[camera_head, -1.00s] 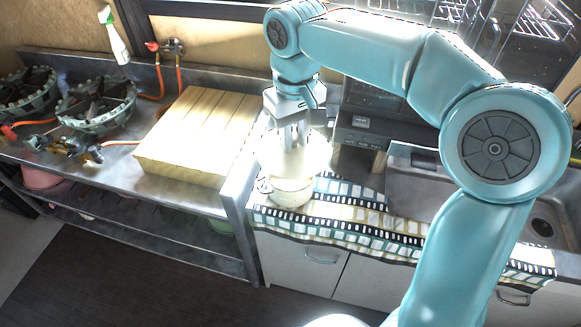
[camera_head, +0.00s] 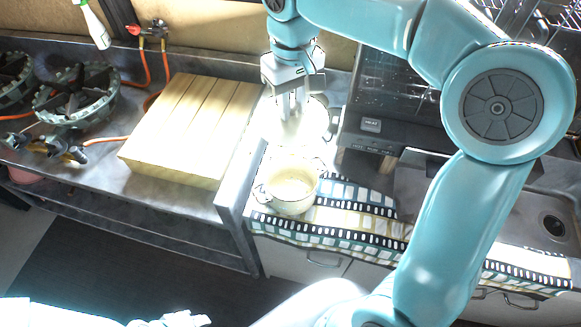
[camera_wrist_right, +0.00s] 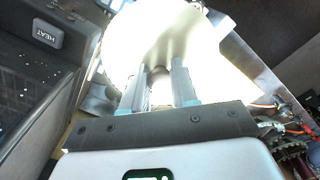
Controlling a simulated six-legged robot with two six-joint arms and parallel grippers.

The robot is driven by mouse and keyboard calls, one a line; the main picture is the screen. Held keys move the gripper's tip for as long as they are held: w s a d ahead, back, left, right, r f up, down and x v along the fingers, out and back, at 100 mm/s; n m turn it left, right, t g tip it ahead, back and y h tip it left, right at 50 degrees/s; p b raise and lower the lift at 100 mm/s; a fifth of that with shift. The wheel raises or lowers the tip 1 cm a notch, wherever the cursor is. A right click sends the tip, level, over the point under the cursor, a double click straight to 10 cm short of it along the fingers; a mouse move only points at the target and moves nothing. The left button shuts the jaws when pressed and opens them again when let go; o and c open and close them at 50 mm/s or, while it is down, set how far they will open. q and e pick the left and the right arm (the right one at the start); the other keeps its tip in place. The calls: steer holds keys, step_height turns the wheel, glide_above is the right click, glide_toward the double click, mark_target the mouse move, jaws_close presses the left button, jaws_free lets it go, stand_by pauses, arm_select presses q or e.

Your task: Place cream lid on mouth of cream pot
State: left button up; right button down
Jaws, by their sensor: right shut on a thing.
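The cream pot (camera_head: 291,192) stands upright on the film-strip patterned cloth at the counter's left end, with its mouth open and its inside showing. My right gripper (camera_head: 291,114) is shut on the cream lid (camera_head: 308,126), which is overexposed and appears up and behind the pot in the head view, apart from its mouth. In the right wrist view the lid (camera_wrist_right: 165,50) is a glaring pale disc at the fingertips of the gripper (camera_wrist_right: 163,88). Its exact height above the counter cannot be told.
A wooden slatted board (camera_head: 190,128) lies on the metal bench to the left. Gas burners (camera_head: 75,95) are farther left. A dark appliance with a HEAT button (camera_head: 371,125) stands right of the lid. A sink (camera_head: 550,226) is at the right.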

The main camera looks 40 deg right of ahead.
step_height(320, 180, down, 19)
steer(key=shift+s+a+f, duration=0.2)
steer(key=shift+s+a, duration=0.1)
steer(key=shift+a, duration=0.05)
steer(key=shift+f, duration=0.15)
steer(key=c, duration=0.9)
jaws_free()
steer(key=shift+o, duration=0.2)
steer(key=shift+d, duration=0.1)
step_height(320, 180, up, 12)
